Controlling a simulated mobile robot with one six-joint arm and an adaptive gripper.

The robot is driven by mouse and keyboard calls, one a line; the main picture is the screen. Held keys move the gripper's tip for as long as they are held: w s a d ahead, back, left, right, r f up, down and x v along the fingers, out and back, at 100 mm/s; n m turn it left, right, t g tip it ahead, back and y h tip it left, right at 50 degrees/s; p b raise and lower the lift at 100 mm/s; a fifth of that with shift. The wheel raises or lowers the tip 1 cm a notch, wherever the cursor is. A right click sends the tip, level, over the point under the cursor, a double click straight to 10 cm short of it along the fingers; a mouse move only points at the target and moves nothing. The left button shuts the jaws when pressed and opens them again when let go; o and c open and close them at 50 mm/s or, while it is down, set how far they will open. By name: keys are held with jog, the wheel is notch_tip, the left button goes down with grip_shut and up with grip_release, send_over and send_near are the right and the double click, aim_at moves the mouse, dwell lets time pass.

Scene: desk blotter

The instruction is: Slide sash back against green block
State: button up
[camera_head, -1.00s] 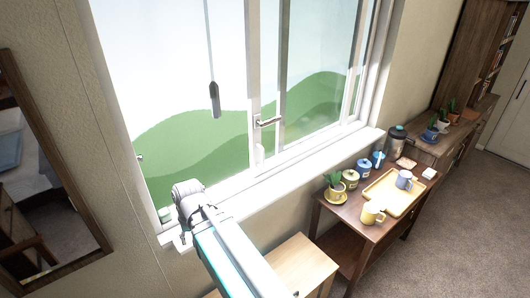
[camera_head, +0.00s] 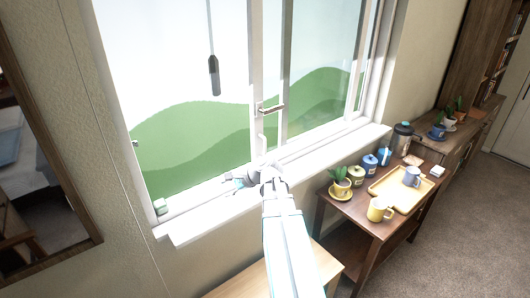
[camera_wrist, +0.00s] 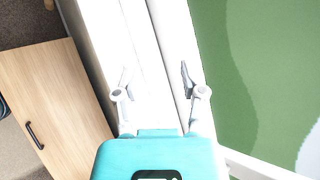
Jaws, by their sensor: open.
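The window sash has a white upright (camera_head: 257,85) near the middle of the window, with a lever handle (camera_head: 271,108) on it. The small green block (camera_head: 160,206) sits at the left end of the window's bottom track, beside the left frame. My gripper (camera_head: 238,182) is low at the sill, right of the block and just below the sash's lower rail. In the wrist view my gripper (camera_wrist: 156,76) is open, its two fingers apart over the white sill and track with nothing between them. The block does not show in the wrist view.
A dark pull (camera_head: 213,75) hangs on a cord before the left pane. A wooden side table (camera_head: 345,215) with mugs, jars, a plant and a tray (camera_head: 388,181) stands at right. A light wood top (camera_wrist: 50,105) lies below the sill. A framed mirror (camera_head: 80,180) hangs at left.

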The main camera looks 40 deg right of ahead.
jog(key=d+r+m+t+b, duration=0.1)
jog(key=d+m+t+b, duration=0.35)
jog(key=d+m, duration=0.65)
jog(key=m+t+h+b, duration=0.2)
jog(key=m+t+h, duration=0.2)
jog(key=t, duration=0.1)
send_near(265, 145)
jog(key=s+d, duration=0.1)
jog(key=s, duration=0.2)
jog(key=shift+d+f, duration=0.2)
jog(key=shift+f, duration=0.1)
jog(key=w+a, duration=0.1)
jog(key=w, duration=0.8)
jog(key=w+a, duration=0.1)
jog(key=w, duration=0.3)
jog(key=shift+w+a, duration=0.3)
jog(key=shift+a, duration=0.05)
grip_shut()
